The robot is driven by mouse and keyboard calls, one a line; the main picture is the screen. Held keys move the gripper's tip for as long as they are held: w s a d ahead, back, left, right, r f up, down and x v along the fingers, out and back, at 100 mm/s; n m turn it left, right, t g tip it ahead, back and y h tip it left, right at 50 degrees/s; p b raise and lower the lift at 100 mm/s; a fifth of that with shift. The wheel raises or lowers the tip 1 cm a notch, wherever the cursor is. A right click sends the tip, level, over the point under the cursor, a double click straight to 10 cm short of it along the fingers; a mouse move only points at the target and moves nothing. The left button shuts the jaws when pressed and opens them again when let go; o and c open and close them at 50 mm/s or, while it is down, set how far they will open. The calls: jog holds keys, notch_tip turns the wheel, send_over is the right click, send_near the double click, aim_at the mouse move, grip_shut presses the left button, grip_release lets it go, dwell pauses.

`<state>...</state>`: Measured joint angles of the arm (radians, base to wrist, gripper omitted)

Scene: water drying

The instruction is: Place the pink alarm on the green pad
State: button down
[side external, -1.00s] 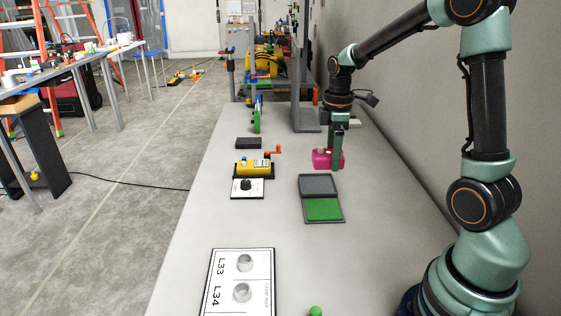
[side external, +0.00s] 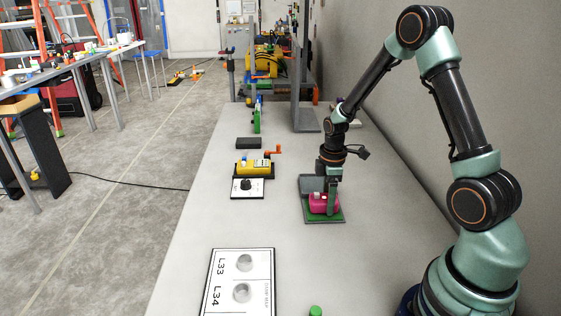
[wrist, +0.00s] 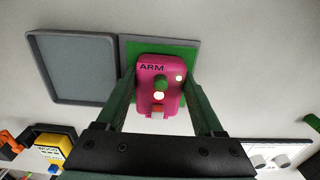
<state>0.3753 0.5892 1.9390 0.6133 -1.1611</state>
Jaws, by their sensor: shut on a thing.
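The pink alarm (side external: 323,203) is between the fingers of my gripper (side external: 332,200), which is shut on it. In the wrist view the alarm (wrist: 159,84) shows the letters ARM, a green button and small lights, with a finger on each side. The green pad (side external: 325,216) lies directly under the alarm, in a grey frame beside an empty grey tray section. In the wrist view the pad (wrist: 190,55) shows around the alarm's far end. I cannot tell whether the alarm touches the pad.
The grey tray (wrist: 75,68) adjoins the pad. A yellow device with an orange handle (side external: 254,167) and a black knob plate (side external: 247,187) stand to the left. A white board marked L33 and L34 (side external: 238,283) lies nearer. The table between is clear.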

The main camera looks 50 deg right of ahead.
jog(key=shift+f, duration=0.1)
grip_release()
notch_tip(320, 180, up, 11)
jog(key=s+a+r+m+t, duration=0.2)
jog(key=a+r+m, duration=0.1)
jog(key=a+r, duration=0.1)
jog(key=s+a+r+m+t, duration=0.1)
jog(key=s+a+r+m, duration=0.2)
jog(key=a+r, duration=0.1)
jog(key=s+a+r+m+t, duration=0.2)
jog(key=s+a+r+m, duration=0.1)
jog(key=a, duration=0.3)
jog(key=shift+s+a+r+t, duration=0.1)
jog(key=shift+a+r+t, duration=0.05)
jog(key=shift+r, duration=0.2)
jog(key=shift+s+a+r+t, duration=0.1)
jog(key=shift+r+t, duration=0.05)
jog(key=shift+r, duration=0.2)
